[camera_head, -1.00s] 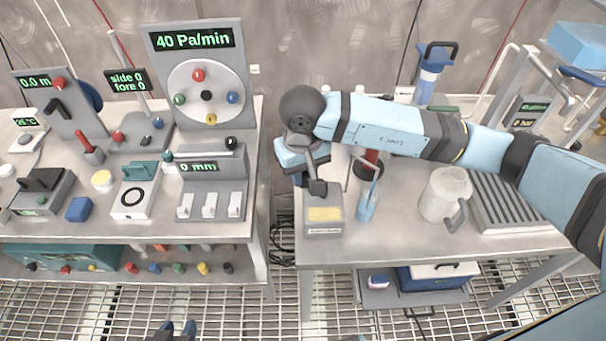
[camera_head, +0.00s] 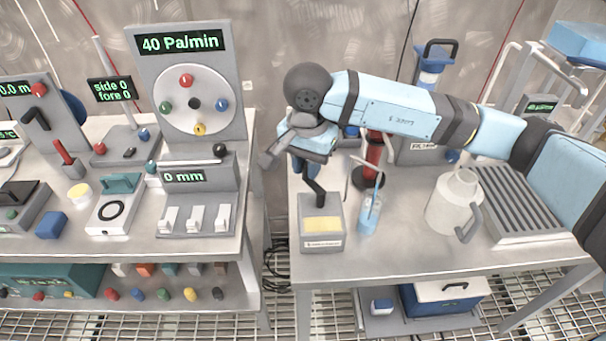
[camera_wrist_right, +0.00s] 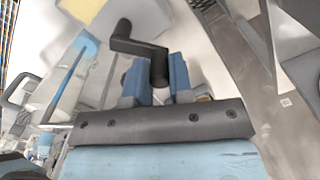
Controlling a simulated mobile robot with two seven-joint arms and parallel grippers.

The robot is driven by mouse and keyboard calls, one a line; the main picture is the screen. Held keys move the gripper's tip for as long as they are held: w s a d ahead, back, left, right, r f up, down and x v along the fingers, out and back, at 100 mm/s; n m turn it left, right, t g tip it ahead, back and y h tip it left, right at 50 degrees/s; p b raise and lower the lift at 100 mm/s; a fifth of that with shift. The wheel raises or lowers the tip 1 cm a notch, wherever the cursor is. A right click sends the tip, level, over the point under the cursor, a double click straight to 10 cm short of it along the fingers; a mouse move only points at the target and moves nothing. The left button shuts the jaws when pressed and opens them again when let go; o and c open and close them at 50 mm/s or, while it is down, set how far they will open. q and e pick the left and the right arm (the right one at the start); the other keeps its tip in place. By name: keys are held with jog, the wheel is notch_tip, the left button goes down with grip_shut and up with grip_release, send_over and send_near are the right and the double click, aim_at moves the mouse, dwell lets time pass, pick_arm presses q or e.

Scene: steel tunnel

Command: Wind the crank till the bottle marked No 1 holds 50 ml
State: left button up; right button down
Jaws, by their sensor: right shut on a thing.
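The black crank (camera_head: 312,190) rises from a grey box with a yellow panel (camera_head: 322,225) near the front left of the right table. My right gripper (camera_head: 310,170) is at the crank's handle. In the right wrist view the crank (camera_wrist_right: 138,47) bends between the blue fingers of this gripper (camera_wrist_right: 163,82), which are shut on its handle end. A small bottle with light blue contents (camera_head: 368,218) stands right of the box with a thin tube at it. I cannot read a number or a level on it. My left gripper is out of view.
A pale jug (camera_head: 455,205) and a ribbed grey rack (camera_head: 515,200) stand farther right. A red and black cylinder (camera_head: 373,165) is behind the bottle. The left table holds a dial panel reading 40 Pa/min (camera_head: 185,85) and switches. A gap separates the tables.

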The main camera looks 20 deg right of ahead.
jog(key=d+m+b, duration=0.1)
jog(key=m, duration=0.3)
jog(key=d+m+b, duration=0.2)
jog(key=m, duration=0.2)
jog(key=s+d+m+b, duration=0.1)
jog(key=m, duration=0.3)
jog(key=shift+d, duration=0.3)
jog(key=shift+s+d+m+b, duration=0.15)
jog(key=shift+s+m+b, duration=0.05)
jog(key=shift+m, duration=0.55)
jog(key=shift+s+d+m+b, duration=0.1)
jog(key=shift+s+m+b, duration=0.1)
jog(key=shift+m, duration=0.55)
jog(key=c, duration=1)
grip_release()
notch_tip(320, 180, up, 14)
jog(key=shift+f+p, duration=0.1)
jog(key=shift+p, duration=1.1)
